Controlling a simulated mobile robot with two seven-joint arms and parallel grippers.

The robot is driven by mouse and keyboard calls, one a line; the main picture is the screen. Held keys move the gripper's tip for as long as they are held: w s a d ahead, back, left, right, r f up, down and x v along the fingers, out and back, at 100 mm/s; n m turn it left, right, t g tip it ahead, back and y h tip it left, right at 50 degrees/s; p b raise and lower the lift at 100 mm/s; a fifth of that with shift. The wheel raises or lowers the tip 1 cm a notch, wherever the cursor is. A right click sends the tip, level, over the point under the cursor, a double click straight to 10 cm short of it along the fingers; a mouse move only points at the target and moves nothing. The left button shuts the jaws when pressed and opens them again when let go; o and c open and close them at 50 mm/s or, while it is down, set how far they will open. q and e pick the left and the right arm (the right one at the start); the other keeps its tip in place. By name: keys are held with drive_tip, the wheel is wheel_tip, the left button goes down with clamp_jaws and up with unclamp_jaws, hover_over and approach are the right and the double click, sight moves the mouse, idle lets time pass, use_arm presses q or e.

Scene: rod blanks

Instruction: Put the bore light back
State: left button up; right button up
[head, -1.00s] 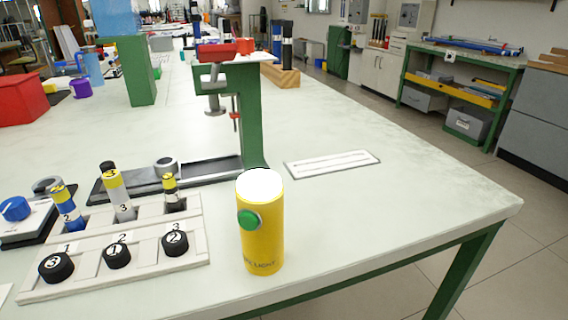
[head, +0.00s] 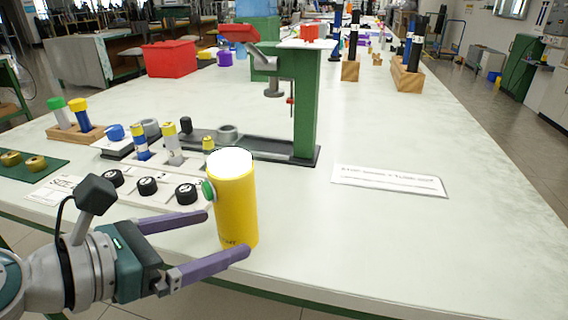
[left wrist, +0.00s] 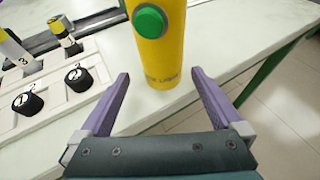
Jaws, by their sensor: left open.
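The bore light (head: 236,205) is a yellow cylinder with a white top and a green button on its side. It stands upright on the pale table near the front edge. My left gripper (head: 228,233) is open, with its purple fingers pointing at the light's lower part, one on each side. In the left wrist view the light (left wrist: 161,62) stands between the two fingertips, its top cut off; I cannot tell whether a finger touches it. My right gripper is not in view.
A pale rack with black numbered caps (head: 148,186) and banded rods lies left of the light. A green press stand (head: 306,100) rises behind it. A white printed card (head: 390,182) lies to the right. The table's right front is clear.

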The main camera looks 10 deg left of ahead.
sight(240, 225)
use_arm(q)
drive_tip(key=x, duration=0.3)
drive_tip(key=b+x, duration=0.1)
drive_tip(key=x, duration=0.1)
drive_tip(key=shift+d+r, duration=0.25)
drive_tip(key=shift+r, duration=0.05)
drive_tip(key=c, duration=1.5)
drive_tip(key=shift+c, duration=0.2)
